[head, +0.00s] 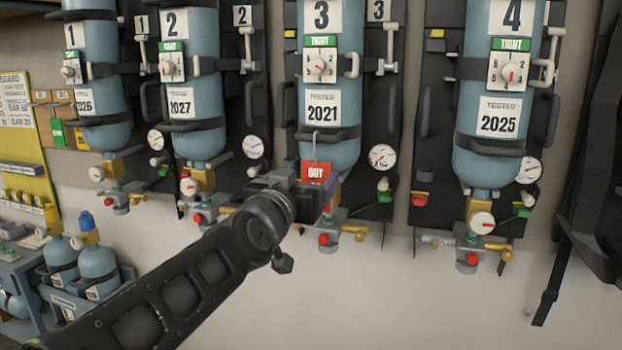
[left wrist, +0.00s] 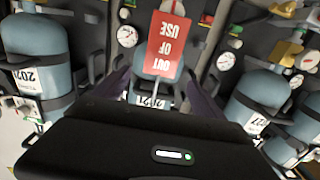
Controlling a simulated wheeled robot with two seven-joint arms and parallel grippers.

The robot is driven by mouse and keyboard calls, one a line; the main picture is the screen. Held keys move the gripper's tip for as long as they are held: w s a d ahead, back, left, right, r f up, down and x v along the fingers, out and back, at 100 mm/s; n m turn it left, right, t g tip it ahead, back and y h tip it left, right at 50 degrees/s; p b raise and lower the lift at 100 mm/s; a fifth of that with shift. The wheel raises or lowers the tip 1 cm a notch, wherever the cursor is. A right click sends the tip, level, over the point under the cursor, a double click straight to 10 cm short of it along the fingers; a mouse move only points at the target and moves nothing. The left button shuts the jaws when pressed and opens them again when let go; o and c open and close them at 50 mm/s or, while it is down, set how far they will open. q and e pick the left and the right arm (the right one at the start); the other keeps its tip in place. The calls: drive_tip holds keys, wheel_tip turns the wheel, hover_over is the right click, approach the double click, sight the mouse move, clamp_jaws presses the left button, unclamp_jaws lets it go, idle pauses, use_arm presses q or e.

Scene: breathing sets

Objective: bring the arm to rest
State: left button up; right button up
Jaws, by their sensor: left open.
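My left arm comes in from the lower left in the head view, and its left gripper (head: 322,188) is in front of the valve at the bottom of cylinder 3 (head: 332,100). A red tag (head: 315,173) reading OUT hangs there at the gripper. In the left wrist view the red tag (left wrist: 167,42) reads OUT OF USE, upside down. It shows beyond the open fingers of the gripper; whether they touch it I cannot tell. Cylinder 3's label reads 2021. My right gripper is not in view.
Cylinders 1 (head: 100,70), 2 (head: 188,60) and 4 (head: 492,110) hang on the wall racks, with gauges and valves below. Black straps (head: 590,150) hang at the right. A rack (head: 45,315) with small cylinders stands at the lower left. The wall below cylinder 4 is clear.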

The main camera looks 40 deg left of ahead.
use_arm(q)
drive_tip(key=shift+s+d, duration=0.2)
drive_tip(key=shift+s, duration=0.35)
